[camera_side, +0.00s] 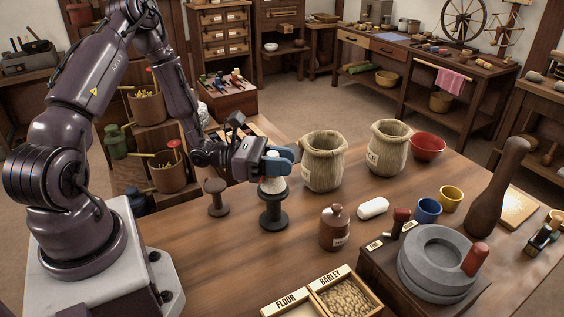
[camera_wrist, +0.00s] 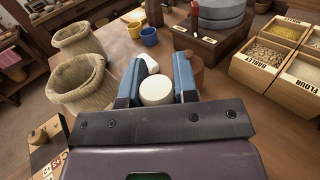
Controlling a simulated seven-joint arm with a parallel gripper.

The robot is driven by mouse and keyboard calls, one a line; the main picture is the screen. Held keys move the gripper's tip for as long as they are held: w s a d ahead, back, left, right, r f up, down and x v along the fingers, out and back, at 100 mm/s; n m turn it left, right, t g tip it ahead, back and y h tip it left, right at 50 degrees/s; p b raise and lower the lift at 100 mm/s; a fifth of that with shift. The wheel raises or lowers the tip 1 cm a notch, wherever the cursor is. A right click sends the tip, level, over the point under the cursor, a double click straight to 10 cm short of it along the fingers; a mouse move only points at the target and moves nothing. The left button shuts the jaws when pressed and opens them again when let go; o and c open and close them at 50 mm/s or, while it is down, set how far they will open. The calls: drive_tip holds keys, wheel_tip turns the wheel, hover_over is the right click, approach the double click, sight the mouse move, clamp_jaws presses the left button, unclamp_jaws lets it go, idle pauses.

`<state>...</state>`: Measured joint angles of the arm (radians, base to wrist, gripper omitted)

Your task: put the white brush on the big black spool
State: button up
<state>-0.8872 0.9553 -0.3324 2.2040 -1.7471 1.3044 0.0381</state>
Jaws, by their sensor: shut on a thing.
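The white brush (camera_side: 272,187) is held upright between the blue fingers of my gripper (camera_side: 279,163). Its round white top (camera_wrist: 157,91) shows between the fingers (camera_wrist: 157,84) in the wrist view. The big black spool (camera_side: 273,212) stands upright on the table directly below the brush. The brush's lower end is at the spool's top; I cannot tell whether it touches or hangs just above. The spool is hidden in the wrist view.
A smaller brown spool (camera_side: 216,197) stands left of the black one. A brown jar (camera_side: 335,231) and a white rounded piece (camera_side: 373,208) are to the right. Two woven sacks (camera_side: 323,162) stand behind. A grey quern (camera_side: 438,262) and grain boxes (camera_side: 345,297) are nearer the front.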

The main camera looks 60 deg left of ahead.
drive_tip(key=shift+f, duration=0.2)
drive_tip(key=o, duration=1)
